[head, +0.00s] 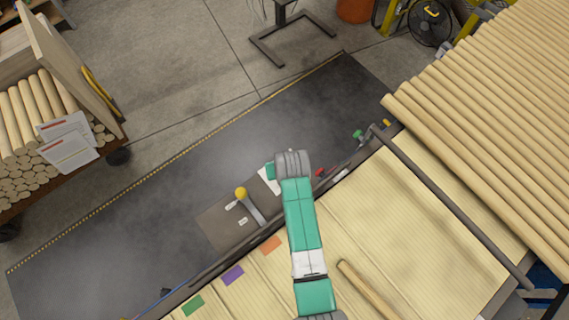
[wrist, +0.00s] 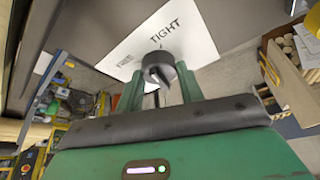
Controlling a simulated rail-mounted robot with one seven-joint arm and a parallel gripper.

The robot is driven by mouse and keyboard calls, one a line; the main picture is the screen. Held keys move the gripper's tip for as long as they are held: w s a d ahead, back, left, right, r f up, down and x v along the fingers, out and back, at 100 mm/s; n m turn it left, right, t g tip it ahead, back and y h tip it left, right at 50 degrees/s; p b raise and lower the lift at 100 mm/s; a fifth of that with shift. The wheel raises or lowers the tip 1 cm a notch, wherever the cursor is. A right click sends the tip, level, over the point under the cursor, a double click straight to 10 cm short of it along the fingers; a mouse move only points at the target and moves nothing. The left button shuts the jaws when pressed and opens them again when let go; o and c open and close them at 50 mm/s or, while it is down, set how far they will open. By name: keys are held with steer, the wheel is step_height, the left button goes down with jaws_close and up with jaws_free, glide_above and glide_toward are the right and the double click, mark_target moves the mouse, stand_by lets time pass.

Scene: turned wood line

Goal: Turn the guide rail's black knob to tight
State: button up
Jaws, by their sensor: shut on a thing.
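The black knob (wrist: 159,66) sits on a white label plate (wrist: 150,45) in the wrist view. The plate carries the words FREE, to the left, and TIGHT, above the knob. My gripper (wrist: 160,76) has its two green fingers on either side of the knob, shut on it. A ridge shows on the knob's near face, but I cannot tell clearly which word it points to. In the head view, part of the white plate (head: 267,182) shows beside my wrist; the knob is hidden there.
A yellow-knobbed lever (head: 241,193) stands left of my arm. A red knob (head: 320,172) and a green one (head: 357,134) are to the right along the rail. Coloured tags and a loose dowel (head: 368,289) lie on the slatted bed. A dark mat (head: 130,240) is clear.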

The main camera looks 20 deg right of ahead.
steer(key=m+h, duration=0.1)
steer(key=m, duration=0.2)
steer(key=shift+w+a+r, duration=0.1)
steer(key=shift+m+g+h, duration=0.5)
steer(key=shift+m+h, duration=0.1)
steer(key=shift+m, duration=1)
steer(key=o, duration=1)
steer(key=v, duration=0.7)
steer(key=shift+r, duration=0.35)
steer(key=shift+a, duration=0.1)
